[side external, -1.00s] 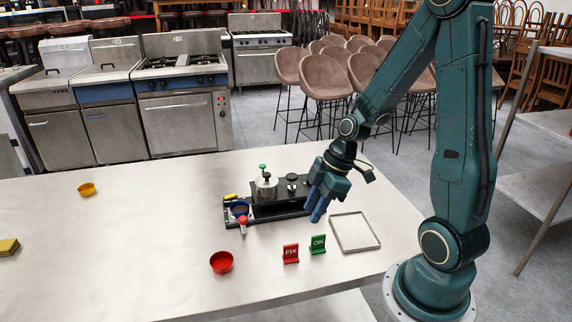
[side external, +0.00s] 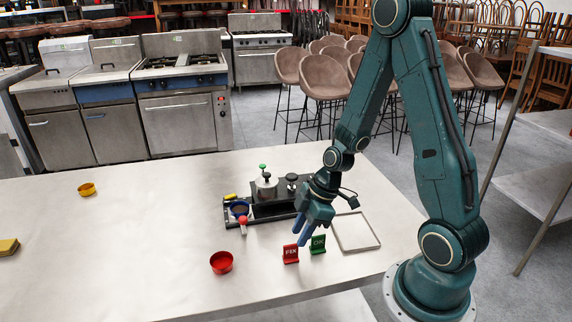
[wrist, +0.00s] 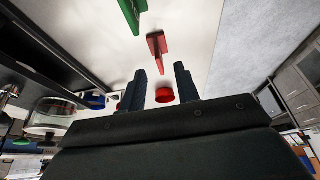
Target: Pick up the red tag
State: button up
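The red tag (side external: 291,254), marked FIX, stands upright on the metal table near its front edge. It also shows in the wrist view (wrist: 157,46), ahead of the fingertips. The green tag (side external: 318,244), marked OK, stands just right of it and shows at the top of the wrist view (wrist: 133,12). My gripper (side external: 303,236) is above and slightly behind the two tags, pointing down. In the wrist view its two dark blue fingers (wrist: 158,78) are apart with nothing between them. The fingers appear not to touch either tag.
A black station (side external: 270,205) with a tamper and a blue-rimmed portafilter (side external: 240,210) stands behind the tags. A red bowl (side external: 221,262) is left of the red tag. A shallow metal tray (side external: 356,232) lies to the right. The table's left side is mostly clear.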

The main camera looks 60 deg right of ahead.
aim_at(293, 244)
jog(key=shift+w+a+f, duration=0.15)
jog(key=shift+f, duration=0.4)
jog(key=shift+x, duration=2.6)
jog(key=shift+w+r, duration=0.1)
jog(key=shift+w, duration=0.05)
jog(key=shift+c, duration=0.4)
grip_shut()
